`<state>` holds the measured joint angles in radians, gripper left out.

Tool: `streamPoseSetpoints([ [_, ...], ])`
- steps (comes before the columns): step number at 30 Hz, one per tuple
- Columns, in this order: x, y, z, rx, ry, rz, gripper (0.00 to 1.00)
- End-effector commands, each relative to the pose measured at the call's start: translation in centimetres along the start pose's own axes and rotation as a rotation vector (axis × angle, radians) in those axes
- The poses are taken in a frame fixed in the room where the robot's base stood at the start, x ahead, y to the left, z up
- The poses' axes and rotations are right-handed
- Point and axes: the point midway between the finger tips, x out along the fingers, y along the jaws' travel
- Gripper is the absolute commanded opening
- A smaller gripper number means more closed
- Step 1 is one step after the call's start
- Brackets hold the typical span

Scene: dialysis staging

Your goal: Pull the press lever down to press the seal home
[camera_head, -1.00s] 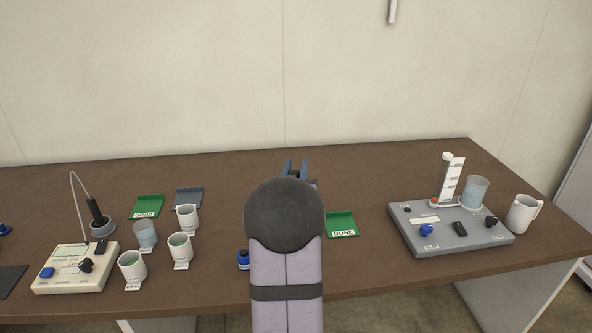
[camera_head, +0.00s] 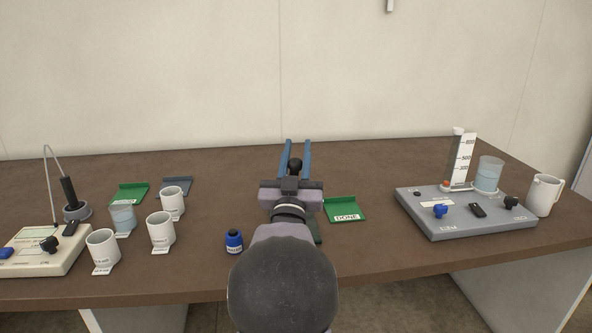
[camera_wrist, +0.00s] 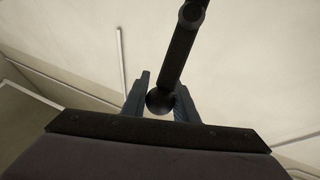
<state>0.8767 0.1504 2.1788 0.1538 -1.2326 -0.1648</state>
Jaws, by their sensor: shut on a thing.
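My gripper (camera_head: 295,146) points away over the middle of the table. Its two blue fingers are on either side of the press lever's black ball knob (camera_head: 295,164). In the wrist view my gripper (camera_wrist: 164,84) is shut on this ball, and the dark lever bar (camera_wrist: 177,52) runs up from it to a round joint at the top edge. The press body and the seal are hidden behind my arm and gripper, so I cannot tell how the seal sits.
A blue-capped bottle (camera_head: 233,241) stands left of my arm. A green DONE tray (camera_head: 345,215) lies to the right. Several cups and a beige meter (camera_head: 45,262) are at left. A grey station (camera_head: 470,225) with a cylinder and a white jug (camera_head: 543,195) are at right.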

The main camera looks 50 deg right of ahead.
Motion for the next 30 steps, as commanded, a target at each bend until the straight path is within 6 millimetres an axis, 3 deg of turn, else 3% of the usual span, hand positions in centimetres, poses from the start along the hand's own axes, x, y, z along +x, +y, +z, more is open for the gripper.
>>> streamPoseSetpoints([
  [1, -0.9, 0.1, 0.9, 0.005, 0.025, 0.004, 0.0],
  [12, -3.0, 0.6, 0.6, 0.037, 0.163, 0.026, 0.0],
  [30, -4.2, 1.0, 0.3, 0.036, 0.161, 0.027, 0.0],
])
